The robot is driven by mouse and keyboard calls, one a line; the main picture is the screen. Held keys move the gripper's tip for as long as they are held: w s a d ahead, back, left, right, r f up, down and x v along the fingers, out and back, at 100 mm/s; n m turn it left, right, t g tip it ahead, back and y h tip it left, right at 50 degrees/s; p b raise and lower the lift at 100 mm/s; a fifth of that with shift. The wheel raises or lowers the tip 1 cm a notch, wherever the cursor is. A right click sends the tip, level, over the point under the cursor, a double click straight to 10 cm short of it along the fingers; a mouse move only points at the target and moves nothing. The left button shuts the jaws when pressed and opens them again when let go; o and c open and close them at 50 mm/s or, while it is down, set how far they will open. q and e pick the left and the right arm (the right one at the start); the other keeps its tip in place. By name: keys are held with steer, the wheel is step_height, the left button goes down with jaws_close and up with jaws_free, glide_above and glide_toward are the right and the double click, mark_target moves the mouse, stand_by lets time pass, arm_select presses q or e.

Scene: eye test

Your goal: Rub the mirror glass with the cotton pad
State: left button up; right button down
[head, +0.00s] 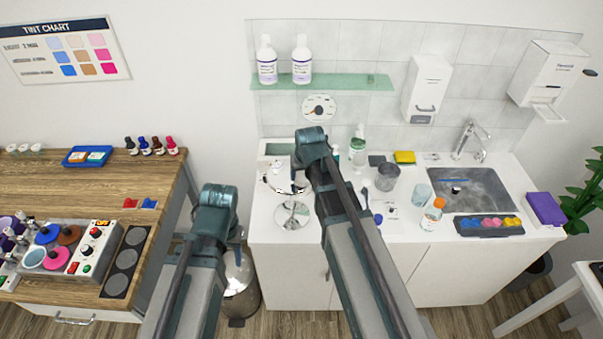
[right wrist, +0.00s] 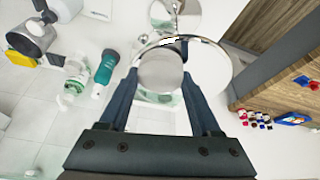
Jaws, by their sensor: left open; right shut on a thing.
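The round mirror (head: 279,184) stands on the left of the white counter, its bright round base (head: 292,215) below it. In the right wrist view the mirror glass (right wrist: 212,64) with its shiny rim lies right at my fingertips. My right gripper (head: 297,183) is over the mirror; in its wrist view the gripper (right wrist: 160,66) is shut on a pale round disc, seemingly the cotton pad (right wrist: 160,72). The pad overlaps the glass in view; whether it touches, I cannot tell. My left gripper (head: 214,200) is left of the counter; its fingers are mostly hidden and it is open.
A sink (head: 470,190) is further right. A wooden table (head: 110,180) is at left, with a metal bin (head: 240,285) in the gap.

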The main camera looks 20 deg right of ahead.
steer(key=shift+w+r+p, duration=0.1)
steer(key=shift+r+p, duration=2.45)
steer(key=shift+r, duration=0.25)
step_height(320, 180, up, 3)
steer(key=p, duration=0.3)
steer(key=shift+r, duration=0.1)
